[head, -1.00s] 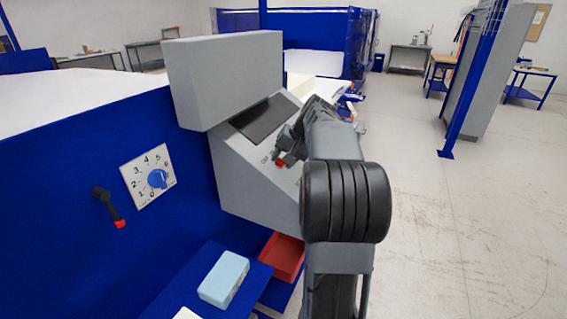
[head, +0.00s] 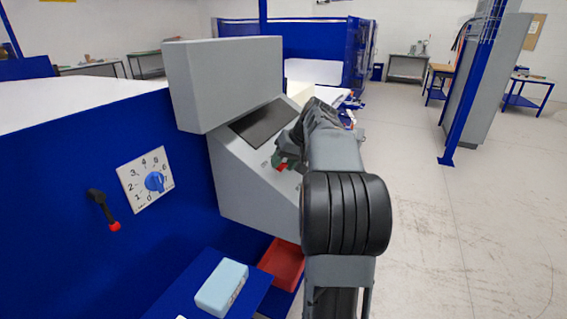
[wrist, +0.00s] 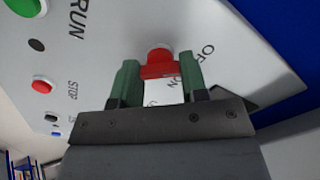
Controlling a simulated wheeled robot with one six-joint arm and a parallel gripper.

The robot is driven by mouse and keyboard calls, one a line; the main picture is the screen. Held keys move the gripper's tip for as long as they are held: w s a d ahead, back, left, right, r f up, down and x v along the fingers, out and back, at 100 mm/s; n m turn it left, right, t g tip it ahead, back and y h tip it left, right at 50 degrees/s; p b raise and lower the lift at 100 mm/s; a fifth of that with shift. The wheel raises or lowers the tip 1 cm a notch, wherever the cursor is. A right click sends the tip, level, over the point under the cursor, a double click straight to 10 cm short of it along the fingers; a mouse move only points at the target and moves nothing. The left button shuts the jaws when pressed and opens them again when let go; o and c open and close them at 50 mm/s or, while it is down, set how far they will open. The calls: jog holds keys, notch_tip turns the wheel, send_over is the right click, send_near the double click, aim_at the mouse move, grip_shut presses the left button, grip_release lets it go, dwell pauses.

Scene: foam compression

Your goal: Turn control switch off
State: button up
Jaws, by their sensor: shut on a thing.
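The control switch is a red knob (wrist: 158,62) on the pale sloped face of the control console (head: 235,180). In the wrist view, partly covered lettering that appears to begin "OF" stands beside it. My gripper (wrist: 160,76) has its green fingers on both sides of the knob's red bar and is shut on it. In the head view my gripper (head: 283,163) is at the console's sloped panel, with a bit of red at its tips. My arm hides the panel's right part.
The panel also carries a green button (wrist: 22,6), a red stop button (wrist: 43,86) and a dark screen (head: 265,122). Left are a blue dial (head: 155,181) and a red-tipped lever (head: 104,210). Below sit a light blue block (head: 222,287) and a red bin (head: 285,263). Floor right is open.

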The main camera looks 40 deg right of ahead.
jog(key=o, duration=0.9)
jog(key=shift+r, duration=0.1)
jog(key=p+v, duration=0.1)
jog(key=v, duration=1.2)
jog(key=shift+s+d+r, duration=0.2)
jog(key=shift+r, duration=0.05)
jog(key=s+a+f+n+g+h, duration=0.1)
jog(key=a+f, duration=0.4)
jog(key=a, duration=0.4)
jog(key=s+a+f+g+h, duration=0.1)
jog(key=a+f, duration=0.3)
jog(key=a, duration=0.5)
jog(key=s+a+f+n, duration=0.1)
jog(key=s+a+f, duration=0.2)
jog(key=f, duration=0.1)
jog(key=s+a+f+n, duration=0.1)
jog(key=s+a+f, duration=0.2)
jog(key=f, duration=0.1)
jog(key=s+a+f+n+h, duration=0.1)
jog(key=s+a+f, duration=0.2)
jog(key=f, duration=0.2)
jog(key=shift+s+t, duration=0.25)
jog(key=shift+t, duration=0.05)
